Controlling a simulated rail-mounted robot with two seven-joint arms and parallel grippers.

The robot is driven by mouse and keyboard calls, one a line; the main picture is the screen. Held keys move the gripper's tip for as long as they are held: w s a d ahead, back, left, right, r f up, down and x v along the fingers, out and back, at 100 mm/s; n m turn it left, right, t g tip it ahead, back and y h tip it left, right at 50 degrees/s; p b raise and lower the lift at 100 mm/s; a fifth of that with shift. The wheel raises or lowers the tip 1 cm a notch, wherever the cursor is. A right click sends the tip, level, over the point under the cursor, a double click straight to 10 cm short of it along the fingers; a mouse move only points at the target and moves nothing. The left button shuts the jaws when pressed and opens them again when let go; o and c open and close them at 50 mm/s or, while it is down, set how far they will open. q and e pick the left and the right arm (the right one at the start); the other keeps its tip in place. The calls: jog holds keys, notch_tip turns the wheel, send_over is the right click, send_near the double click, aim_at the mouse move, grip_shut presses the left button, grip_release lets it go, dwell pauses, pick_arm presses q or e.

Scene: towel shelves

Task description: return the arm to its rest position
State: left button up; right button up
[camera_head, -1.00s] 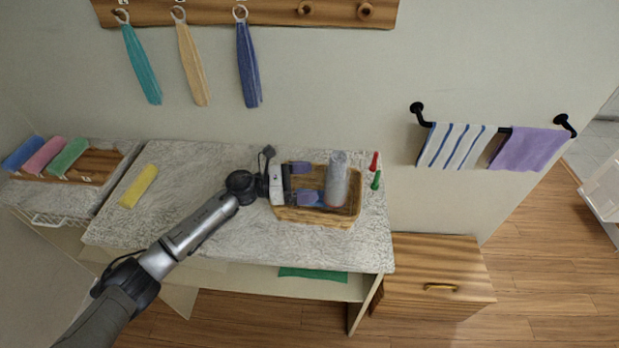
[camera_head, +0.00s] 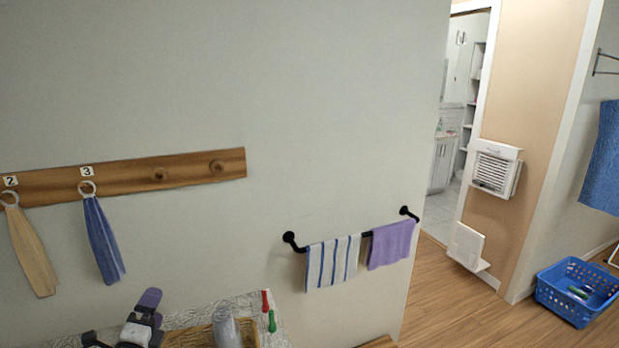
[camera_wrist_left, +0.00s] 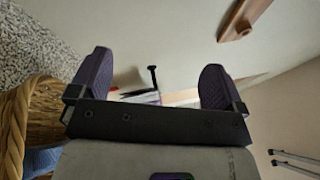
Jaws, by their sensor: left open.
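My left gripper (camera_head: 147,312) is at the bottom of the head view, by the left side of the wicker basket (camera_head: 182,339). In the left wrist view my left gripper (camera_wrist_left: 153,84) has its two purple fingers wide apart with nothing between them. The basket's rim (camera_wrist_left: 40,100) shows close by at the left of that view. Most of the left arm is out of the head view. My right gripper is in neither view.
A grey cylinder (camera_head: 226,329) stands in the basket, with red and green items (camera_head: 267,300) beside it. A black rail holds striped (camera_head: 332,264) and purple (camera_head: 390,244) towels. A wooden hook board (camera_head: 130,178) is above left. A blue crate (camera_head: 560,300) sits on the floor.

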pick_arm(q)
jog(key=s+d+r+n+g+y, duration=0.2)
jog(key=s+n+g+y, duration=0.4)
jog(key=n, duration=0.9)
jog(key=s+d+f+n+g+h, duration=0.15)
jog(key=s+d+f+g, duration=0.25)
jog(key=s+f, duration=0.75)
jog(key=s+d+f+n+g+h, duration=0.1)
jog(key=s+d+f+g+h, duration=0.45)
jog(key=s, duration=1.15)
jog(key=s+d+f+n+g+y, duration=0.1)
jog(key=s+d+f+n, duration=0.15)
jog(key=s+f, duration=0.95)
notch_tip(320, 180, up, 31)
jog(key=p, duration=2.8)
jog(key=shift+s+m+p, duration=0.3)
jog(key=shift+p, duration=0.1)
jog(key=shift+d+r, duration=0.1)
